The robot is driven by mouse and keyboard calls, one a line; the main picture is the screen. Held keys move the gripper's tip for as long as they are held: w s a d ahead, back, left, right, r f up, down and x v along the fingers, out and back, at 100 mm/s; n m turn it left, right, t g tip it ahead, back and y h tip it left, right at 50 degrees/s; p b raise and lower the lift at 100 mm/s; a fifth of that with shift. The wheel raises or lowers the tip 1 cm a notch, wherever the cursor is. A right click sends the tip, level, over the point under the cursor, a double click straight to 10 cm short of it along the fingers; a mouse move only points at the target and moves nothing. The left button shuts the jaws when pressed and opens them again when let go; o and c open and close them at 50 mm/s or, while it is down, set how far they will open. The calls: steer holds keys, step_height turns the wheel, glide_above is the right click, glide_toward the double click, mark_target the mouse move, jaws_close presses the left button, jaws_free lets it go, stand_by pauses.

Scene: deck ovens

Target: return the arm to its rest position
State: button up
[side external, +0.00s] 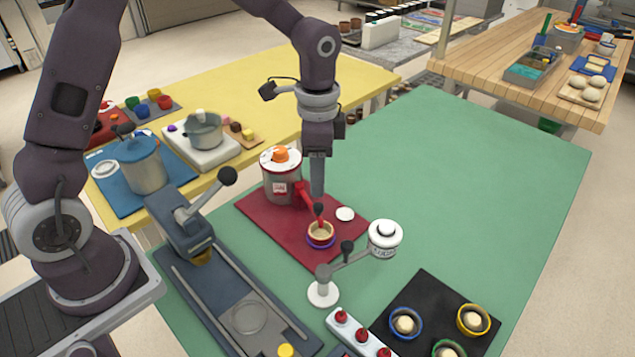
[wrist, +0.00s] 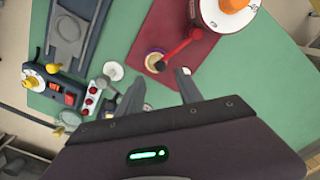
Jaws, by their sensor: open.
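My gripper (side external: 317,192) points down above the red mat (side external: 265,225), beside a grey pot (side external: 281,190) with a white lid and orange knob. In the wrist view, its two fingers (wrist: 160,90) stand apart with nothing between them. A small bowl with a purple base ring (side external: 320,235) is just below the fingertips in the side view. The pot's red handle (wrist: 182,46) reaches over that bowl in the wrist view. From the side I cannot tell how far the fingertips are from the handle.
A white-topped stand (side external: 384,236) is near the front. A grey press with a lever (side external: 190,225) stands at left. A black mat (side external: 433,312) holds dough balls in coloured rings. The yellow table (side external: 270,75) is behind. The green table (side external: 480,165) is clear at right.

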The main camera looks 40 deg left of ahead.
steer(key=s+a+r+n+t, duration=0.25)
steer(key=s+r, duration=0.35)
steer(key=r, duration=0.3)
steer(key=s+r+n+t, duration=0.1)
steer(key=s+r+n, duration=0.2)
steer(key=s, duration=0.5)
steer(key=s+a+r+n+t, duration=0.1)
steer(key=s+r+n+t, duration=0.1)
steer(key=s, duration=0.7)
steer(key=shift+s+a+r+n, duration=0.25)
steer(key=shift+r+n, duration=0.3)
steer(key=shift+n, duration=0.3)
